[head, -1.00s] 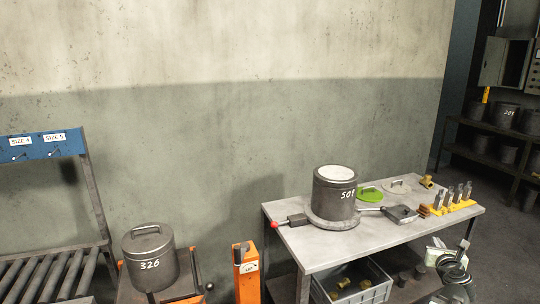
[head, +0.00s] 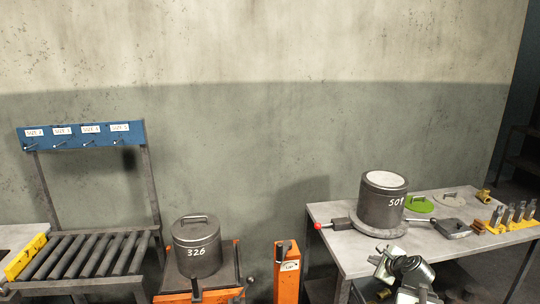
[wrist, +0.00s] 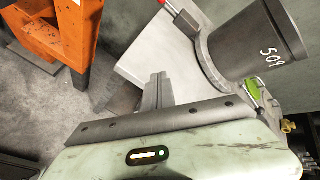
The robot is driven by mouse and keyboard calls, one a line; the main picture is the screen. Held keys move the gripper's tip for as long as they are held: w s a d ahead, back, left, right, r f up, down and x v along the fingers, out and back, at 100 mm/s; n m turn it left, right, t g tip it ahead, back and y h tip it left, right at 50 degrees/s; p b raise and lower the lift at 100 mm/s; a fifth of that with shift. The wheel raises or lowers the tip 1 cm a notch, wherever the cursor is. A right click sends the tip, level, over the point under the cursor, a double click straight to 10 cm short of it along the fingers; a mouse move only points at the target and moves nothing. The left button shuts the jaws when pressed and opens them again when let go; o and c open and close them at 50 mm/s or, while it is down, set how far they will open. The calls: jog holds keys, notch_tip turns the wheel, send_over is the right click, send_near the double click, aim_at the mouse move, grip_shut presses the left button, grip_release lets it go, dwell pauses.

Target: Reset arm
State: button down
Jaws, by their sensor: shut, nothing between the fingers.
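That pot (head: 382,208) stands upright on a round plate on the table in the head view. My gripper appears apart from it.
A pot marked 326 (head: 196,250) stands on an orange lift cart left of an orange post (head: 287,275). A roller rack (head: 85,258) with a blue size board (head: 80,136) is further left.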

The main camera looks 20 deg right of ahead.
jog(key=w+a+f+n+g+y, duration=0.15)
jog(key=a+n, duration=0.25)
jog(key=a, duration=0.4)
jog(key=w+a+f+n+g+y, duration=0.1)
jog(key=w+a+f+n+g, duration=0.2)
jog(key=a, duration=0.4)
jog(key=s+a+f+n+g, duration=0.1)
jog(key=s+a+n+g, duration=0.1)
jog(key=a+n, duration=0.4)
jog(key=s+a+f+n+g, duration=0.2)
jog(key=a+n, duration=0.5)
jog(key=a, duration=0.4)
jog(key=s+a+f+n+g, duration=0.2)
jog(key=s+a+n, duration=0.2)
jog(key=a+n, duration=0.3)
jog(key=shift+s+a+h+p, duration=0.3)
jog(key=shift+a+h, duration=0.15)
jog(key=shift+a, duration=0.2)
jog(key=shift+w+g, duration=0.1)
jog(key=shift+g, duration=0.15)
